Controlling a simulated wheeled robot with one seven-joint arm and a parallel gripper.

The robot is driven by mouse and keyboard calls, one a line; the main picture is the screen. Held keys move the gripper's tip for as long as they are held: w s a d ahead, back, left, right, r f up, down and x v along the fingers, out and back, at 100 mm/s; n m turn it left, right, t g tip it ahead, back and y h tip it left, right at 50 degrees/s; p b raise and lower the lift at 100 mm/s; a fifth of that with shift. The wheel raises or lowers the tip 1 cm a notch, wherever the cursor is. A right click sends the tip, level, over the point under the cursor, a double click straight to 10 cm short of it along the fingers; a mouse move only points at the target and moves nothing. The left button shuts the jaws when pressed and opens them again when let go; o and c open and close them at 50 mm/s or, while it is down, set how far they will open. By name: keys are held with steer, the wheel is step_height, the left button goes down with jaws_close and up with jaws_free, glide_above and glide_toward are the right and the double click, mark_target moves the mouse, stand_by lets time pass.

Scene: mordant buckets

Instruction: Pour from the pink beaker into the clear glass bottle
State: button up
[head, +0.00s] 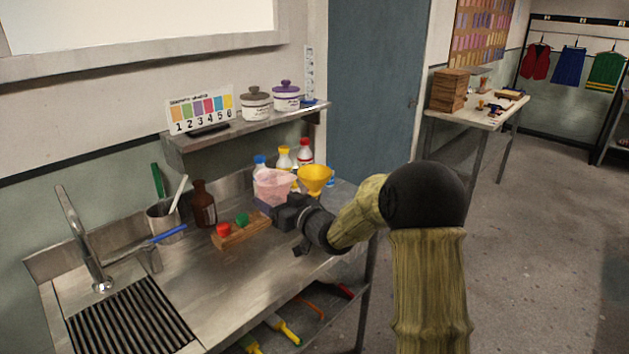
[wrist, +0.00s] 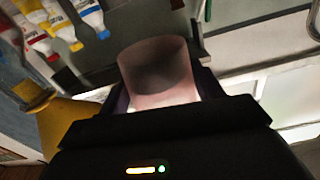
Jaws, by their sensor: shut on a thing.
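The pink beaker (head: 273,184) is translucent and held above the steel counter, left of a yellow funnel (head: 315,178). My gripper (head: 279,204) is shut on the beaker, which also shows between the fingers in the wrist view (wrist: 158,72). I cannot tell for sure whether the beaker tilts or what is in it. The funnel is close beside the beaker, and a yellow shape that looks like it fills the lower left of the wrist view (wrist: 70,120). I cannot make out the clear glass bottle; what stands under the funnel is hidden by my gripper and arm.
White bottles with blue, yellow (head: 284,157) and red (head: 305,151) caps stand behind. A wooden rack (head: 241,234) with red and green stoppers and a brown bottle (head: 203,205) are to the left. A wall shelf (head: 245,128) overhangs the back. The front counter is clear.

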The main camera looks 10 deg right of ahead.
mark_target(261, 174)
steer(key=shift+s+a+f+n+b, duration=0.1)
steer(key=shift+a+f+n+b, duration=0.05)
steer(key=shift+n+b, duration=0.3)
stand_by(2.1)
step_height(261, 174, up, 6)
steer(key=p, duration=0.5)
stand_by(0.3)
